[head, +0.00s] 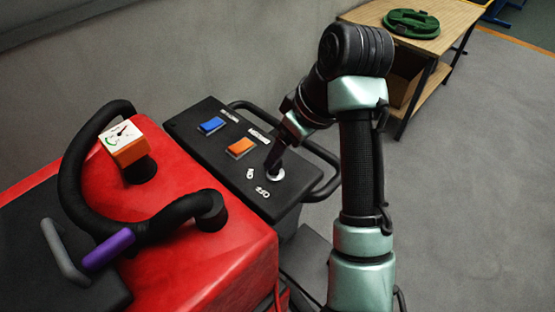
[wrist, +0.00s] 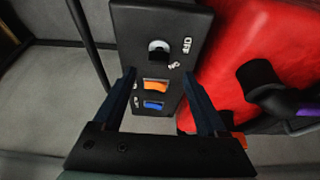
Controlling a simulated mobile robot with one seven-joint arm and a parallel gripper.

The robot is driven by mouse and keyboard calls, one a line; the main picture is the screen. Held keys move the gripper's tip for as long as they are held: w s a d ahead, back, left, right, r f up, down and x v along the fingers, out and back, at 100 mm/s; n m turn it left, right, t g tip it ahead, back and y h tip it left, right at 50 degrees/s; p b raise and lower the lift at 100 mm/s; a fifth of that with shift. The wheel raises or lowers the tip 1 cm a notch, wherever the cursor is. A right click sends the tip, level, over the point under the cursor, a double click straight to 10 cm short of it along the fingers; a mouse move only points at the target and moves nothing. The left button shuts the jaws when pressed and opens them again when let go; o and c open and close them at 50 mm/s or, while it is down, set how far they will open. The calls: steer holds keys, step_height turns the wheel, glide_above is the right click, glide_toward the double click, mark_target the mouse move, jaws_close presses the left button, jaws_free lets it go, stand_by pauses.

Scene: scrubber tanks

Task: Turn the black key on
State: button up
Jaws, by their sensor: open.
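The black key (wrist: 159,45) sits in a round silver lock at one end of the black control panel (wrist: 132,20). In the head view the silver lock (head: 277,176) shows near the panel's front right corner, with my gripper (head: 274,163) right over it, so the key is mostly hidden there. An OFF label (head: 263,191) is printed beside the lock. In the wrist view my gripper (wrist: 159,73) is open and empty. Its two dark fingers point toward the lock end of the panel, and the key lies between and beyond the fingertips. I cannot tell whether a finger touches it.
An orange switch (head: 242,147) and a blue switch (head: 212,125) sit on the same panel. A black rail (head: 329,160) runs around its far side. The red machine body (head: 215,265) carries a black handle loop (head: 72,175) and a gauge (head: 122,138). A wooden table (head: 450,20) stands behind.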

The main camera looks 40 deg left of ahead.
steer(key=b+x, duration=0.1)
steer(key=x, duration=0.3)
steer(key=shift+x, duration=0.95)
steer(key=shift+w, duration=0.1)
steer(key=shift+c, duration=0.3)
jaws_close()
